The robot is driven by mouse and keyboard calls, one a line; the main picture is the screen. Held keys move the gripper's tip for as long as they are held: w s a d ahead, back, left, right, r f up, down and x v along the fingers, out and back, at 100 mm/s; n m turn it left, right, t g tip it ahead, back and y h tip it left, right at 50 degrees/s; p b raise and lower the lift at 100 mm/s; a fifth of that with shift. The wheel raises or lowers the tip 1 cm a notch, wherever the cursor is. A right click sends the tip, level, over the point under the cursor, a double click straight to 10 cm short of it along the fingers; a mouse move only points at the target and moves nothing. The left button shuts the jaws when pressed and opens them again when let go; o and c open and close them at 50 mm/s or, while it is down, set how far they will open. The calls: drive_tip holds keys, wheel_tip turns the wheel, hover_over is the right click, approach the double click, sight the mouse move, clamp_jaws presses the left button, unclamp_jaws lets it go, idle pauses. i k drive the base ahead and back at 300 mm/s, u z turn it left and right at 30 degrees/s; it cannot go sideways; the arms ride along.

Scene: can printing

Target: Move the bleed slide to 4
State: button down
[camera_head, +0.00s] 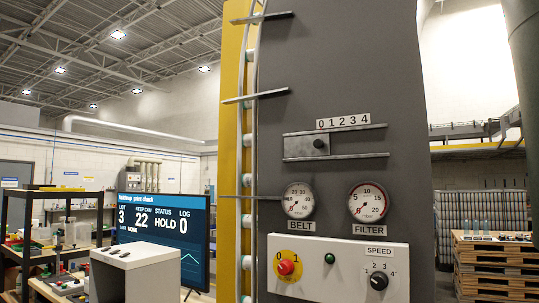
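A slide with a dark round knob (318,143) sits in a horizontal metal track (352,146) on the tall dark grey machine panel (395,90). I see no "bleed" label on it. A white scale plate (343,121) above the track reads 0 1 2 3 4 from left to right. The knob stands near the track's left end, about under the 0. Free track lies to its right. My gripper is not in view.
Below are the BELT gauge (298,200) and FILTER gauge (368,203). A white control box (335,270) carries a red rotary switch (286,267), a green button (329,258) and a SPEED knob (379,281). A screen (164,237) stands left. Rods (256,96) jut out at the panel's left edge.

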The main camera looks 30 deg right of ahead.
sight(316, 145)
drive_tip(key=u, duration=0.25)
drive_tip(key=i, duration=1.25)
drive_tip(key=u, duration=0.2)
